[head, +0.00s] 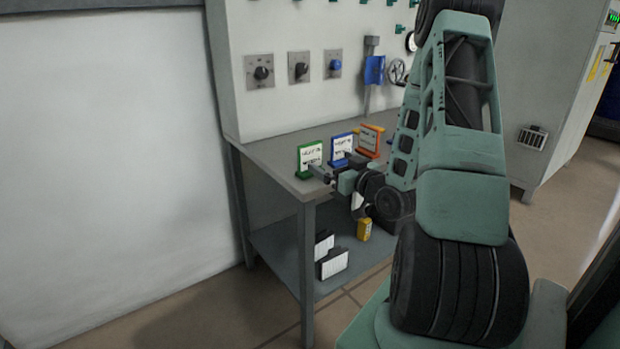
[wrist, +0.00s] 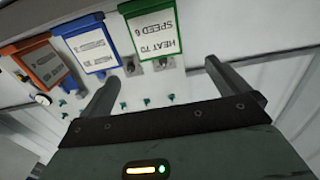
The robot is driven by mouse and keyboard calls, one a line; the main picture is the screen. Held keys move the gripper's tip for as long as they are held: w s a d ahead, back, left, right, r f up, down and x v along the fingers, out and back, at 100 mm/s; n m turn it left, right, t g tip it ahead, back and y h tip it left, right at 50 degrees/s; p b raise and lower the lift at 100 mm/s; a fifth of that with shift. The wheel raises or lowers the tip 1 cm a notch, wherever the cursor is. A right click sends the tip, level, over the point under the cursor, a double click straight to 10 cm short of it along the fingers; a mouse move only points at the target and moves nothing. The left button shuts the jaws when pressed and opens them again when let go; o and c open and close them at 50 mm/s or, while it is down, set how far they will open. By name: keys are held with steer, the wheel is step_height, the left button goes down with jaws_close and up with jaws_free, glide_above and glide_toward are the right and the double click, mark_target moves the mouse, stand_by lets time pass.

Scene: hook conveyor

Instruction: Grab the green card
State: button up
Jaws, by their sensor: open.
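The green card (head: 310,157), a white label in a green frame, stands upright at the near left corner of the grey table (head: 270,155). My gripper (head: 331,164) is open and empty, just beside the card at the table's front edge. The gripper (wrist: 162,70) shows both fingers spread in the wrist view, with no clear contact with the card.
A blue card (head: 342,148) and an orange card (head: 370,140) stand farther right on the table. A panel with knobs (head: 262,73) rises behind. The lower shelf (head: 285,240) holds white-faced dark blocks (head: 332,263) and a yellow object (head: 364,230).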

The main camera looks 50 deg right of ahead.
mark_target(312, 147)
steer(key=x, duration=0.5)
steer(key=shift+r, duration=0.1)
steer(key=shift+d+r+x, duration=0.1)
steer(key=shift+x, duration=1.5)
steer(key=shift+d+r+x, duration=0.15)
steer(key=shift+x, duration=1.45)
steer(key=c, duration=1.3)
steer(key=shift+c, duration=0.2)
